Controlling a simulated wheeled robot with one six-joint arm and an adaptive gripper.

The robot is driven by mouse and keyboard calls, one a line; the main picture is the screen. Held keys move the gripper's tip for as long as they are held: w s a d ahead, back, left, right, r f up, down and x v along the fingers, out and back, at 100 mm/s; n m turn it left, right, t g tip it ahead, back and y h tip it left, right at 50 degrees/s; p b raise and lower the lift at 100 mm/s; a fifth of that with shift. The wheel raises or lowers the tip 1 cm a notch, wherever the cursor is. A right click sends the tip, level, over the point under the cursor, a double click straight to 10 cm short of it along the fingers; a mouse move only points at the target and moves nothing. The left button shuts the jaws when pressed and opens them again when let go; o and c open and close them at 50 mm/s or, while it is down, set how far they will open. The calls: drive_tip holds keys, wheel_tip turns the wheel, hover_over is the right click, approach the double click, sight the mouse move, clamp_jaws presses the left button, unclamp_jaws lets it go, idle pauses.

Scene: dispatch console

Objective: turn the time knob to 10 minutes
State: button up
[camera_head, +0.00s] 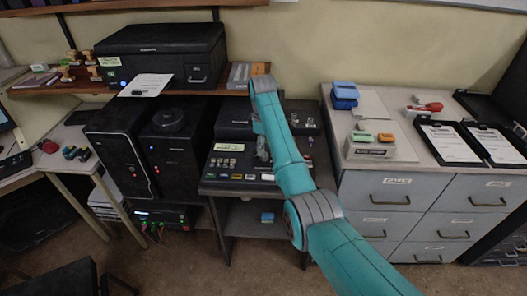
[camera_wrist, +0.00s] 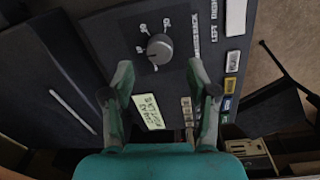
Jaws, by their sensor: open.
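The grey round time knob (camera_wrist: 160,47) sits on the dark console panel (camera_wrist: 125,45) in the wrist view, with small white marks around it. The marks are too small to read surely, and which one the knob points to is unclear. My gripper (camera_wrist: 161,70) is open and empty, its two fingers apart on either side below the knob in the picture. Whether they touch the panel cannot be told. In the head view, my gripper (camera_head: 263,150) is over the console (camera_head: 225,178), and the knob cannot be made out there.
A pale handwritten label (camera_wrist: 148,111) lies on the panel between the fingers. Coloured labels (camera_wrist: 231,85) line the panel's right side. In the head view, a black tower unit (camera_head: 118,150) stands left and grey drawers (camera_head: 395,194) stand right of the console.

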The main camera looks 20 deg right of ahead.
wheel_tip(320, 180, up, 8)
drive_tip(key=shift+s+a, duration=0.15)
drive_tip(key=shift+f, duration=0.15)
